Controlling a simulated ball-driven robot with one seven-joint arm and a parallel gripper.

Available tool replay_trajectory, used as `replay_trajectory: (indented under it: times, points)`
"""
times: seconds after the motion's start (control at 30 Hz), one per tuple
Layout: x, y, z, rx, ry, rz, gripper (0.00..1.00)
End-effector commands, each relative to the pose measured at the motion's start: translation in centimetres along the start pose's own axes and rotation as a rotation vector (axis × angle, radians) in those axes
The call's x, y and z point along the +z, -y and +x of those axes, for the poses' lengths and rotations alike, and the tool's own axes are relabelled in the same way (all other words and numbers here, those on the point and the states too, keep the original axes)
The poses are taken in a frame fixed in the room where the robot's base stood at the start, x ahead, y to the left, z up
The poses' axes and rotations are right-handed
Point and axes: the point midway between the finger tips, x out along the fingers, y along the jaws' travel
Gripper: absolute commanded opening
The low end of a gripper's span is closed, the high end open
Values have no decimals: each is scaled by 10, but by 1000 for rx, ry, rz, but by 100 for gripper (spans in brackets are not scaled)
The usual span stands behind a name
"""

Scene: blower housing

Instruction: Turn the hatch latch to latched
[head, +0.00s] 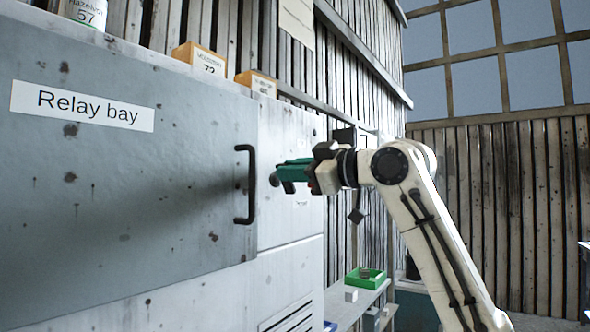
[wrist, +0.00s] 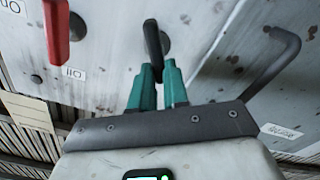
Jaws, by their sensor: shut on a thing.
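The hatch latch is a dark lever (wrist: 152,42) on a round base on the grey panel, beside the hatch edge. My gripper (wrist: 158,72) has green fingers, shut on the lower end of this lever in the wrist view. In the head view my gripper (head: 284,176) reaches left to the panel, just right of the hatch (head: 120,195) marked "Relay bay". A dark piece of the latch (head: 274,180) shows at the fingertips there; the fingers and arm hide most of it. The hatch lies flat, looking closed.
A black bar handle (head: 250,185) stands out from the hatch near my gripper; it also shows in the wrist view (wrist: 280,62). A red lever (wrist: 56,32) hangs to the left in the wrist view. Boxes (head: 199,58) stand on top. A green tray (head: 365,278) sits below.

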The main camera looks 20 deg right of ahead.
Motion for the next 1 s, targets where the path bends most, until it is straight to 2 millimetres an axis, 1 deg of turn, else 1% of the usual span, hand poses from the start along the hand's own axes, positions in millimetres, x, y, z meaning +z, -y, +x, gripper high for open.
replay_trajectory:
  times: [0.6,0.8,1.0]
  points:
    - [4,12,0,0,0,-586,0]
    - [7,15,0,-1,1,-756,0]
    - [9,17,0,-2,1,-887,0]
